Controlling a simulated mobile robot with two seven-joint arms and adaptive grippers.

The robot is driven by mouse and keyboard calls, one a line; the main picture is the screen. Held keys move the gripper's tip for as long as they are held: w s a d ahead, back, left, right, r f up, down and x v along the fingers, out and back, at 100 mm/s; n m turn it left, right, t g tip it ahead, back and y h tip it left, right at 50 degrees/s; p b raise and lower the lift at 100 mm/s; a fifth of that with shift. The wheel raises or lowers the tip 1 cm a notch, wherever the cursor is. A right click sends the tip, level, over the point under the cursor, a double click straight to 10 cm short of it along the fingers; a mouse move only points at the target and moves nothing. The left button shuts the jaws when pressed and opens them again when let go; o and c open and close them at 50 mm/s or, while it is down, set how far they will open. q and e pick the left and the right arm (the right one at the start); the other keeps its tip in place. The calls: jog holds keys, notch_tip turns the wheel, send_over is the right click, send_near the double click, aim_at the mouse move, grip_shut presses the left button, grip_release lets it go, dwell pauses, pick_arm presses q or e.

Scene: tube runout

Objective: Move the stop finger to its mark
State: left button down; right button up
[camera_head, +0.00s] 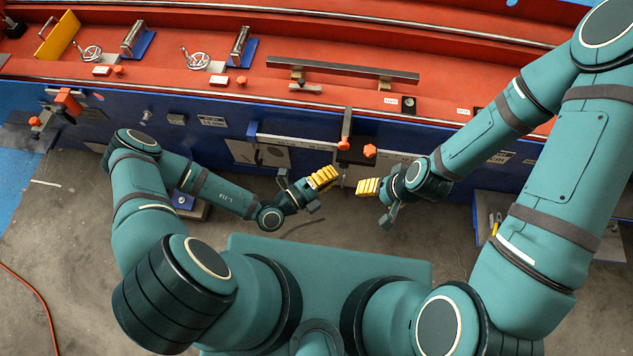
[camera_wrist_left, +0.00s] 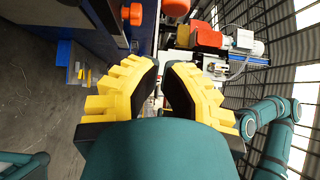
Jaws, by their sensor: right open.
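My right gripper (camera_head: 364,188) is open and empty, below the knob. Two orange parts at the top of the left wrist view cannot be told apart surely. I cannot make out the mark.
My two grippers are close together. Grey floor lies in front.

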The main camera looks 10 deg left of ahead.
aim_at(341, 148)
pick_arm(q)
jog(key=w, duration=0.2)
jog(key=w+d, duration=0.1)
jog(key=w+d+b, duration=0.1)
jog(key=w, duration=0.1)
jog(key=shift+w+r, duration=0.1)
jog(key=shift+w, duration=0.25)
jog(key=shift+w, duration=1.5)
jog(key=shift+s, duration=0.1)
